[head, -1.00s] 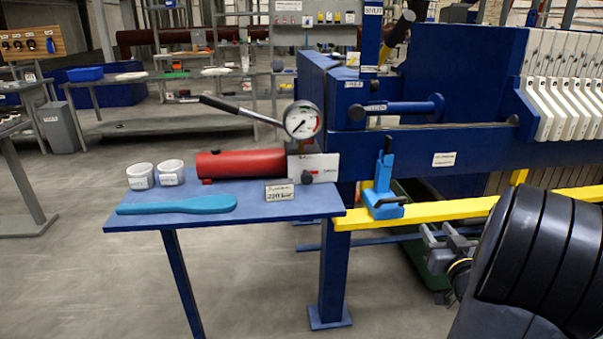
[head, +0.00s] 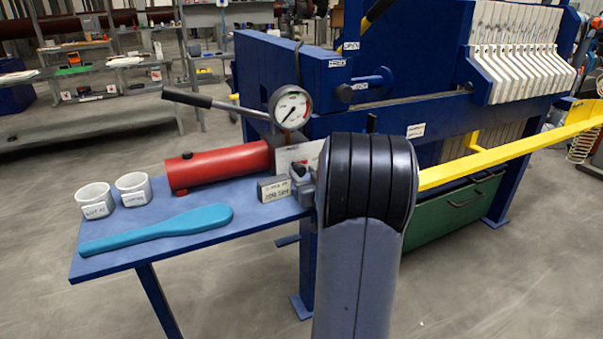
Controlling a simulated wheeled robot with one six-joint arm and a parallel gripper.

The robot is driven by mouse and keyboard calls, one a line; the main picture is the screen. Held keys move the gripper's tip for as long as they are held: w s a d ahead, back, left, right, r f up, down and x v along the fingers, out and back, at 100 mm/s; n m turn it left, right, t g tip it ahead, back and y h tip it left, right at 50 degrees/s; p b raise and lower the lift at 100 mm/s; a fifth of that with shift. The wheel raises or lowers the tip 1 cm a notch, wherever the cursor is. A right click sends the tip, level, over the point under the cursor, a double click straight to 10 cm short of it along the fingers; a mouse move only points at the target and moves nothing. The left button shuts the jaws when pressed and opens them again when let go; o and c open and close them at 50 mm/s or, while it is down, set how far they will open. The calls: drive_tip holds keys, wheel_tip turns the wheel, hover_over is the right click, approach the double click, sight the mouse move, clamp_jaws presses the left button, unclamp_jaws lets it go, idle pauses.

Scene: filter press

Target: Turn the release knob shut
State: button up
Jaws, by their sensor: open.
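The hand pump has a red cylinder (head: 222,167), a black-handled lever (head: 187,98) and a round white gauge (head: 290,106). Its pale end block (head: 296,154) is partly covered by my arm. The dark release knob (head: 298,170) sits low on the block's front. My gripper (head: 302,183) is open at the knob, seen small beside my arm's big dark joint. I cannot tell whether the jaws touch the knob or stand around it. The knob's turn position cannot be read.
The blue shelf (head: 190,245) also holds two white cups (head: 95,200), a teal scraper (head: 170,228) and a small label stand (head: 273,189) close to the gripper. The blue press frame (head: 270,75) stands behind, with a yellow rail (head: 500,152) to the right.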

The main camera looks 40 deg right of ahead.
drive_tip(key=shift+x, duration=0.9)
drive_tip(key=c, duration=0.6)
drive_tip(key=shift+f+n+b, duration=0.2)
drive_tip(key=shift+n+b, duration=0.8)
drive_tip(key=shift+b, duration=0.2)
drive_tip(key=shift+c, duration=0.2)
drive_tip(key=shift+n+b, duration=0.7)
drive_tip(key=shift+n, duration=0.2)
drive_tip(key=shift+a+r+n, duration=0.1)
drive_tip(key=shift+r+n, duration=0.1)
drive_tip(key=shift+n, duration=0.2)
drive_tip(key=o, duration=0.6)
drive_tip(key=shift+o, duration=0.2)
drive_tip(key=shift+s, duration=0.1)
